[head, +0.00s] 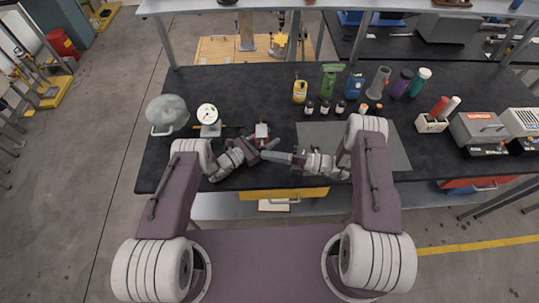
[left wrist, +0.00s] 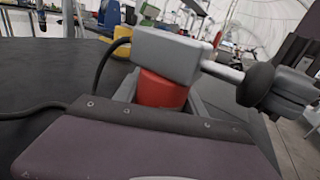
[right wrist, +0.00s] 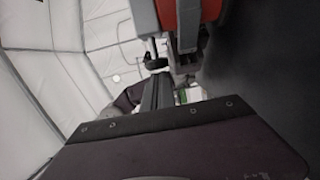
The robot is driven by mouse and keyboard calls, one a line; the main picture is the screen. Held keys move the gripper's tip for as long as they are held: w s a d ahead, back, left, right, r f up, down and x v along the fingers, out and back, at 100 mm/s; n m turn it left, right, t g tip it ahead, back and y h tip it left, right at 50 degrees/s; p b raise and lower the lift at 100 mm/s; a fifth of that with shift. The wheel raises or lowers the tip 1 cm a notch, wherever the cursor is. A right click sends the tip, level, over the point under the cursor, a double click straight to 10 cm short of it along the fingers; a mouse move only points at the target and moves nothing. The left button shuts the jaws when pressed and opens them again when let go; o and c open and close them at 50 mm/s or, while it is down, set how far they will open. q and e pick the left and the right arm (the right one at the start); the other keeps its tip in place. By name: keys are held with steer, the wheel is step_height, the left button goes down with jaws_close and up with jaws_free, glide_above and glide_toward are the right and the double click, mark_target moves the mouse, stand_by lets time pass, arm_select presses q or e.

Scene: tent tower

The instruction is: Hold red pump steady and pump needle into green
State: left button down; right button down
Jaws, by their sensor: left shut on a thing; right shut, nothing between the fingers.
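The red pump (head: 262,130) stands near the front middle of the dark bench, with a pale grey head on top. In the left wrist view its red body (left wrist: 160,92) sits between the fingers of my left gripper (head: 261,143), which is shut on it. A silver rod (left wrist: 222,72) with a black knob (left wrist: 258,85) extends right from the pump head. My right gripper (head: 271,156) is shut and empty, pointing left close to the pump; I cannot tell whether it touches the lever. The white-faced gauge (head: 207,114) stands left of the pump; its needle is too small to read.
A grey rounded object (head: 168,111) stands left of the gauge. A yellow bottle (head: 300,91), a green bottle (head: 329,78) and several small dark bottles stand behind my right arm. A grey mat (head: 396,148) lies at right. A dark hose leads from the pump head.

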steer(key=shift+w, duration=1.65)
steer(key=shift+s, duration=0.1)
steer(key=s+d, duration=0.6)
steer(key=d, duration=0.3)
steer(key=shift+s+d, duration=0.3)
steer(key=shift+d, duration=0.05)
steer(key=s, duration=0.3)
steer(key=shift+d, duration=0.1)
